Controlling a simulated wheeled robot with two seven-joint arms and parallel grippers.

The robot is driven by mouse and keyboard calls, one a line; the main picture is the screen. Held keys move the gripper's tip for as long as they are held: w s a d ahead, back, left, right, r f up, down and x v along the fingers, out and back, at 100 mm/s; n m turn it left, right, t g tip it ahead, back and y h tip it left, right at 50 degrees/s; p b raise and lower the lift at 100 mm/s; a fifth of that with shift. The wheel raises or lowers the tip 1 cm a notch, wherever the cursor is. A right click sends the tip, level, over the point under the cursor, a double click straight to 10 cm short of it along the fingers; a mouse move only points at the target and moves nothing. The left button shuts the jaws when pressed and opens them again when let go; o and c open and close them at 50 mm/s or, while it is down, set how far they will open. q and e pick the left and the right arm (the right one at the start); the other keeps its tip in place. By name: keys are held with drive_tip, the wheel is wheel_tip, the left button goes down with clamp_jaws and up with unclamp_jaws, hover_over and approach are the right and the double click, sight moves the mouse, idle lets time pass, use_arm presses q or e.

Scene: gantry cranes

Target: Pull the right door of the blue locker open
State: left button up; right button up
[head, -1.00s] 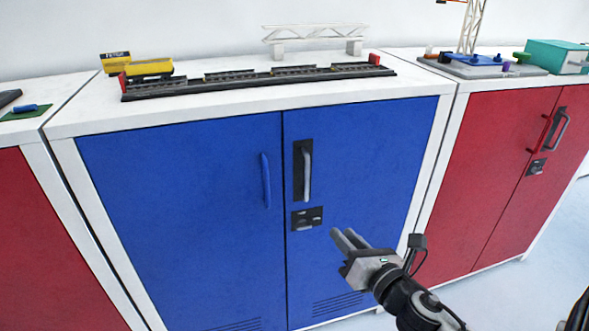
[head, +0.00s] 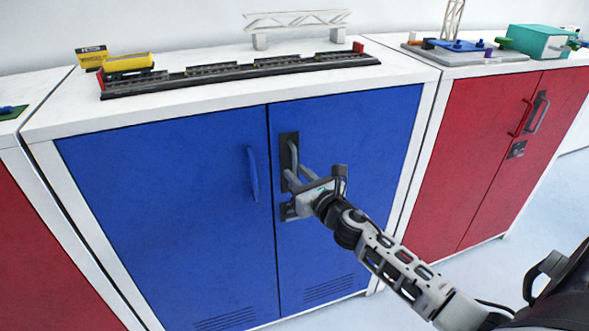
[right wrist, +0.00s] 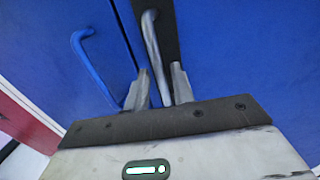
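The blue locker's right door (head: 350,150) is shut, flush beside the left door (head: 165,200). Its grey bar handle (head: 293,156) stands upright on a black plate; it also shows in the right wrist view (right wrist: 153,45). My right gripper (head: 291,178) is at the lower part of this handle. In the right wrist view its two fingers (right wrist: 160,88) are apart, with the handle's lower part between them; I cannot tell whether they touch it. The lock plate (head: 287,211) below the handle is partly hidden by my gripper. My left gripper is not in view.
The left door has a blue handle (head: 252,173) close by. A toy rail track (head: 240,72), yellow wagon (head: 128,63) and white truss bridge (head: 297,22) stand on the locker top. A red locker (head: 490,140) adjoins on the right. Pale floor (head: 440,275) lies in front.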

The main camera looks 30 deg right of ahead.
drive_tip(key=shift+w, duration=1.05)
clamp_jaws()
